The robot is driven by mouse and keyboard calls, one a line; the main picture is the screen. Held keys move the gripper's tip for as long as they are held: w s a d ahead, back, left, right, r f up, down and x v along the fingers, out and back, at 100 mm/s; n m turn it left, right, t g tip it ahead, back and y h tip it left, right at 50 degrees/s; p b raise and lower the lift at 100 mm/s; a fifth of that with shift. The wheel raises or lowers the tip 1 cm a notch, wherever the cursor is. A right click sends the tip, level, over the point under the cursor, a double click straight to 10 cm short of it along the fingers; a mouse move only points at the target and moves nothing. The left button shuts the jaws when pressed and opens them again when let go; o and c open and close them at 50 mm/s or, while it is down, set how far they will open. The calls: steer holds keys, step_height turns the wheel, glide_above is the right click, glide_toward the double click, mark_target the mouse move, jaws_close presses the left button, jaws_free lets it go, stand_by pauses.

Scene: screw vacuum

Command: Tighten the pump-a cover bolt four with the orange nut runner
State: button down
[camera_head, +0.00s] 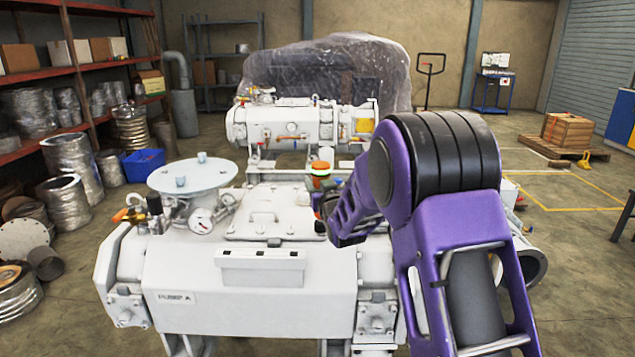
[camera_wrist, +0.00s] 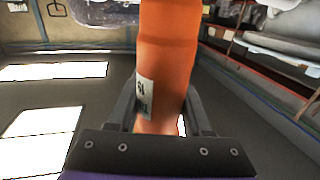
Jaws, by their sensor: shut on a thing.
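My gripper (camera_wrist: 165,105) is shut on the orange nut runner (camera_wrist: 168,45), whose orange body with a pale label stands between the two dark fingers in the wrist view. In the head view the nut runner (camera_head: 321,169) shows an orange upper end with a green ring, roughly upright, at the right edge of the pump cover (camera_head: 283,229). My purple arm comes in from the right and hides part of it. The white pump (camera_head: 240,300) carries a "PUMP A" label. The nut runner's lower end is hidden, so I cannot tell if it touches a bolt. Bolt four cannot be singled out.
A white slotted block (camera_head: 260,265) lies on the pump's front edge. A second white machine (camera_head: 290,125) stands behind. Shelves (camera_head: 75,70) line the left; open floor lies right.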

steer(key=shift+f, duration=0.5)
stand_by(0.5)
steer(key=shift+r, duration=0.1)
steer(key=c, duration=1)
jaws_free()
jaws_close()
